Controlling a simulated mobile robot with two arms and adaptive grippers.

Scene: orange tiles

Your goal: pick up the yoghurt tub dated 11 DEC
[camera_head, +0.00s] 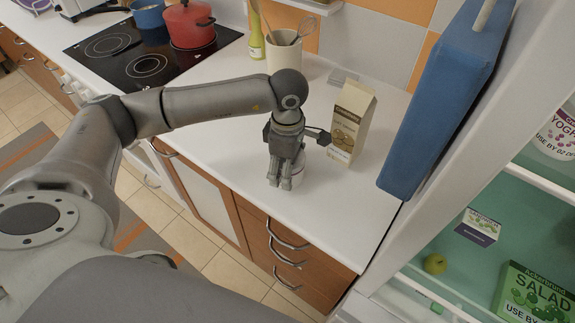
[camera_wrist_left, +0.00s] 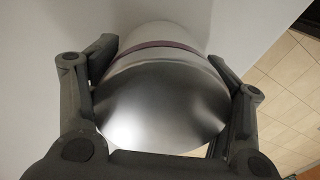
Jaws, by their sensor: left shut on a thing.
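My left gripper (camera_head: 286,181) is shut on a white tub (camera_head: 299,171) over the counter. In the left wrist view, the two fingers (camera_wrist_left: 165,105) are on either side of the tub (camera_wrist_left: 165,95), which shows a shiny silver lid and a dark reddish band. Its date does not show, and the gripper hides most of it in the head view. I cannot tell whether it touches the counter. Another yoghurt tub (camera_head: 559,136) stands in the open fridge at the right; its label reads "USE BY 02 D" and is cut off. My right gripper is not in view.
A beige carton (camera_head: 349,125) stands just right of my left gripper on the white counter (camera_head: 235,130). A utensil pot (camera_head: 284,55) and a red pot (camera_head: 190,27) are behind. A blue panel (camera_head: 445,100) stands beside the fridge, which holds a salad box (camera_head: 535,297).

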